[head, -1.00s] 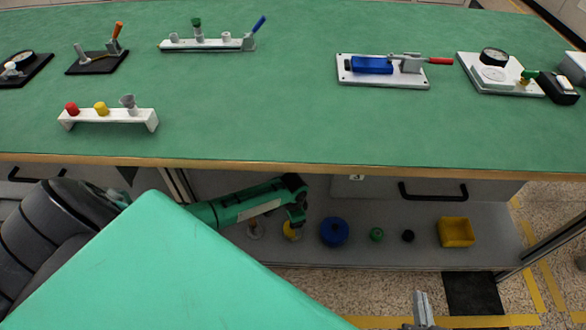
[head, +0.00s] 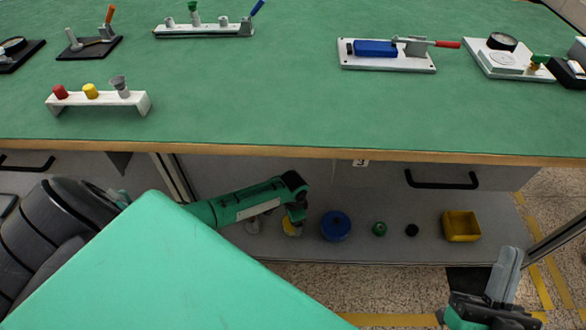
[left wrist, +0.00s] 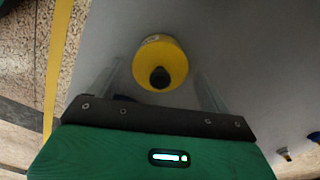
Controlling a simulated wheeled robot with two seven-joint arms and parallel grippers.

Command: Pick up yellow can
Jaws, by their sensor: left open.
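The yellow can (left wrist: 160,55) stands on the lower grey shelf, with a dark round part on its near face. In the head view the yellow can (head: 291,228) is mostly hidden behind my left gripper (head: 297,212). In the left wrist view the open fingers of my left gripper (left wrist: 158,88) point toward the can, one on each side of its near end; I cannot tell whether they touch it. My right gripper (head: 500,285) is at the lower right of the head view, over the floor and away from the can, its fingers seen edge-on.
On the shelf (head: 390,250) to the right are a blue round item (head: 335,226), a green one (head: 379,229), a black one (head: 411,230) and a yellow bin (head: 461,226). The green worktop (head: 250,110) overhangs the shelf; a drawer handle (head: 442,181) sticks out below its edge.

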